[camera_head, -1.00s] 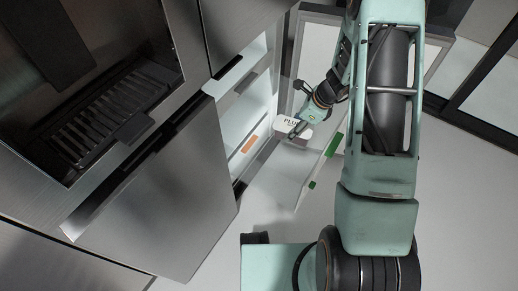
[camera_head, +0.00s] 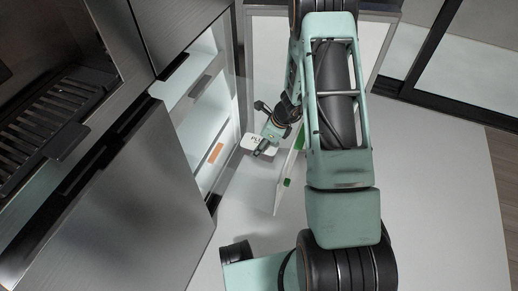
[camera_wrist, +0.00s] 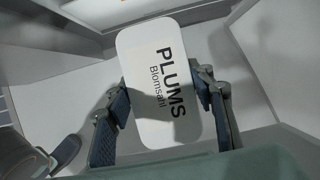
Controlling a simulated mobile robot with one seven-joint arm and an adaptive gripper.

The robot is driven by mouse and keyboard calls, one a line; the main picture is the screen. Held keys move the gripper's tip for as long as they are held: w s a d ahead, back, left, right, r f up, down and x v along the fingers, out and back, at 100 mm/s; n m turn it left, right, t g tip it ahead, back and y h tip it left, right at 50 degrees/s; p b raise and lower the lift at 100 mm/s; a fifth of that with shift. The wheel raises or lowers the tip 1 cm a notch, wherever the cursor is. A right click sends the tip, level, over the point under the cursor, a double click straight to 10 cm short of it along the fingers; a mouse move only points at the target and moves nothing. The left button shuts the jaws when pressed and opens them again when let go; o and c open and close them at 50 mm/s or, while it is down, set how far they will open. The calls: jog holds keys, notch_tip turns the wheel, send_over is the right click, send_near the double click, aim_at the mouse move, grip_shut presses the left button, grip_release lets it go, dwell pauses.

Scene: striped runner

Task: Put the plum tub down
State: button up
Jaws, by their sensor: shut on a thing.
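The plum tub (camera_wrist: 150,60) has a white lid with rounded corners, printed "PLUMS Blomsahl". My gripper (camera_wrist: 165,115) is shut on it, one finger on each long side, in the wrist view. In the head view the tub (camera_head: 253,141) shows only in part under my gripper (camera_head: 266,146). It is held beside the open refrigerator compartment, near the door panel with green marks. I cannot tell whether the tub's underside touches anything.
The lit white compartment (camera_head: 200,120) stands open at left, with an orange item (camera_head: 215,153) inside. A thin open door panel (camera_head: 290,165) with green marks stands close to my gripper. A steel front (camera_head: 130,200) fills the lower left. The pale floor (camera_head: 440,180) at right is clear.

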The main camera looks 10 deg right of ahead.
jog(key=shift+f, duration=0.5)
jog(key=shift+f+b, duration=0.5)
jog(key=shift+f, duration=0.05)
jog(key=shift+f, duration=0.1)
jog(key=o, duration=1.7)
jog(key=shift+r, duration=0.2)
